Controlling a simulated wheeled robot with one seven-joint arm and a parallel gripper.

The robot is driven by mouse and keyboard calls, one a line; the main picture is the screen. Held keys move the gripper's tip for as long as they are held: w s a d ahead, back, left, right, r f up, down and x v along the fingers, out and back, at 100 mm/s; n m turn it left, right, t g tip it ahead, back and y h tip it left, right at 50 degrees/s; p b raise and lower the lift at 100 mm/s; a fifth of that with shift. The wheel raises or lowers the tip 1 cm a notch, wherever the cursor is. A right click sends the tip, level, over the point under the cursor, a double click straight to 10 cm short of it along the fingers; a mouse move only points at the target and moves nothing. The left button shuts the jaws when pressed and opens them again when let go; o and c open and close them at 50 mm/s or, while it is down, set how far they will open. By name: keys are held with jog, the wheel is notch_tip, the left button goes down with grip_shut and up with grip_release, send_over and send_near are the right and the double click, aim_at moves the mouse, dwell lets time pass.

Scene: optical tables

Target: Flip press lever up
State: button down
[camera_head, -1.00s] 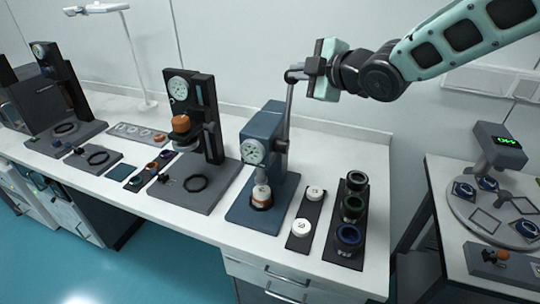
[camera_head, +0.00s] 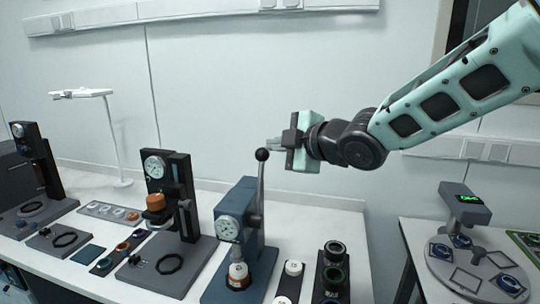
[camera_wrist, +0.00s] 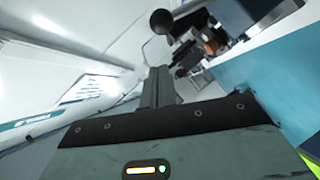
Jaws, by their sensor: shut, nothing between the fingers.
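The blue press (camera_head: 240,215) stands on the white table with a round dial on its front. Its lever (camera_head: 260,190) points up, nearly vertical, and ends in a black ball knob (camera_head: 262,155). My gripper (camera_head: 272,145) is shut and empty, just right of the knob and slightly above it, apart or nearly so; I cannot tell if they touch. In the wrist view the shut fingers (camera_wrist: 157,85) point ahead and the black knob (camera_wrist: 162,21) shows beyond their tips, with a visible gap.
A black press (camera_head: 170,200) with an orange part stands to the left. A round turntable (camera_head: 465,270) is on the right table.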

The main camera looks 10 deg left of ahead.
jog(key=b+v, duration=0.1)
jog(key=v, duration=0.6)
jog(key=shift+s+r, duration=0.2)
jog(key=shift+r, duration=0.05)
jog(key=s+d+f+m+g+h+b, duration=0.1)
jog(key=s+d+f+m+g+h, duration=0.2)
jog(key=s+d+f+m+h, duration=0.65)
jog(key=s+d+f+m+g, duration=0.3)
jog(key=s+d+f, duration=0.1)
jog(key=s, duration=0.6)
jog(key=s+d+f+m+g+h, duration=0.1)
jog(key=s+d+f+m+g, duration=0.1)
jog(key=s+f, duration=0.5)
jog(key=s+d+m+b, duration=0.1)
jog(key=s+d, duration=0.1)
jog(key=s, duration=0.1)
jog(key=shift+d+f+g, duration=0.25)
jog(key=shift+d+g, duration=0.1)
jog(key=shift+g, duration=0.05)
